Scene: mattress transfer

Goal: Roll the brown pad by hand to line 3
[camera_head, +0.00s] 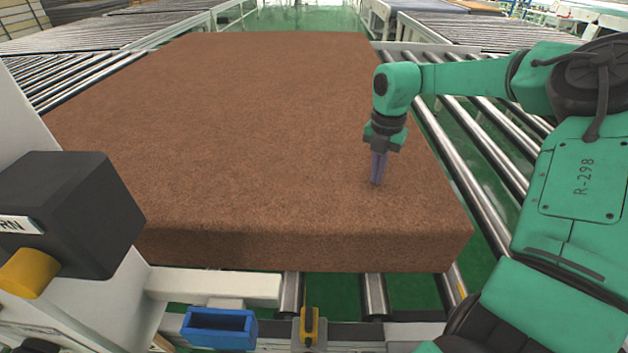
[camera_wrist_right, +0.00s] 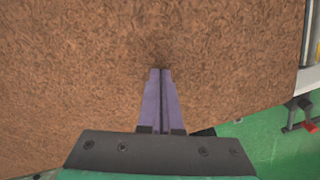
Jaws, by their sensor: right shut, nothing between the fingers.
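The brown pad (camera_head: 240,120) is a large thick slab lying flat on metal rollers, filling the middle of the head view. Its near edge faces me, and it also fills most of the right wrist view (camera_wrist_right: 80,70). My right gripper (camera_head: 376,184) points straight down at the pad's top near its right front corner. Its two purple fingers are shut together with nothing between them. In the right wrist view the fingertips (camera_wrist_right: 160,70) are at or just above the pad's surface; a dark patch shows there. My left gripper is not in view.
Metal rollers (camera_head: 470,150) run along the pad's right side over a green floor. A white frame with a dark box (camera_head: 65,215) stands at the left front. A blue bin (camera_head: 219,328) and a yellow part (camera_head: 309,325) sit in front. Further roller lines (camera_head: 470,32) lie beyond.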

